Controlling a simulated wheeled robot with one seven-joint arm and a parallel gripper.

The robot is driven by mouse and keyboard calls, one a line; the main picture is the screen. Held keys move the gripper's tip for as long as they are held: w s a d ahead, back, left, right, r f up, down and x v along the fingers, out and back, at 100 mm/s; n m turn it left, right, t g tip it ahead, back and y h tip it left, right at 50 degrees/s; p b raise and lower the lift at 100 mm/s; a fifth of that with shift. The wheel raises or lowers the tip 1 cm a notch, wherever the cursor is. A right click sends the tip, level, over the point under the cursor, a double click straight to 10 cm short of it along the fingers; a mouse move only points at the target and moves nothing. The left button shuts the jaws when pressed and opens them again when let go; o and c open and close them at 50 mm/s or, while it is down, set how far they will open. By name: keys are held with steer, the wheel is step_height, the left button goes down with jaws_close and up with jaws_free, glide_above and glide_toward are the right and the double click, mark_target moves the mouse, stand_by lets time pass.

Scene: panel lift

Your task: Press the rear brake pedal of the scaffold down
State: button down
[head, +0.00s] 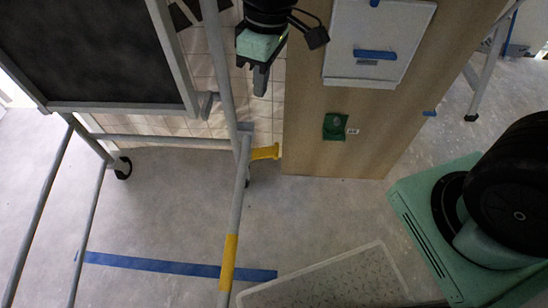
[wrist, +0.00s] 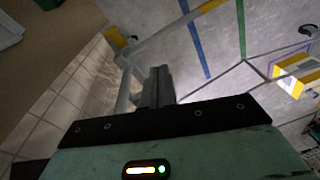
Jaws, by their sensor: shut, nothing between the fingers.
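A yellow brake pedal (head: 265,152) sticks out to the right from the foot of a grey scaffold post (head: 240,170), close to the wooden panel. It looks roughly level; its exact tilt is hard to tell. It also shows in the wrist view (wrist: 116,38), up and left of my fingers. My gripper (head: 261,88) is shut and empty, pointing down above and behind the pedal in the head view, clear of it. In the wrist view the closed fingers (wrist: 156,82) stand beside a scaffold tube. The caster under the pedal is mostly hidden by the post.
A wooden panel (head: 355,155) with a white box (head: 378,40) and a green switch (head: 335,126) stands right of the pedal. Another scaffold caster (head: 122,168) is at left. A yellow band (head: 229,262) wraps a near tube. A pale patterned board (head: 330,280) lies in front.

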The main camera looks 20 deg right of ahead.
steer(key=w+d+f+n+b, duration=0.1)
steer(key=w+f+b, duration=0.3)
steer(key=f, duration=0.4)
steer(key=w+d+f+b, duration=0.1)
steer(key=w+f+b, duration=0.4)
steer(key=f, duration=0.2)
steer(key=n+b, duration=0.2)
steer(key=b, duration=0.7)
glide_above(274, 150)
step_height(274, 150, down, 16)
steer(key=shift+w+a+f+t+h, duration=0.1)
steer(key=shift+w+a+t+h, duration=0.25)
steer(key=shift+a, duration=0.1)
step_height(274, 150, down, 12)
steer(key=b, duration=0.6)
steer(key=shift+s+d+f+b, duration=0.1)
steer(key=shift+f+b, duration=0.05)
steer(key=shift+b, duration=0.15)
steer(key=shift+s+d+f+b, duration=0.15)
steer(key=shift+d+f+b, duration=0.25)
steer(key=shift+f, duration=0.2)
steer(key=shift+d, duration=0.1)
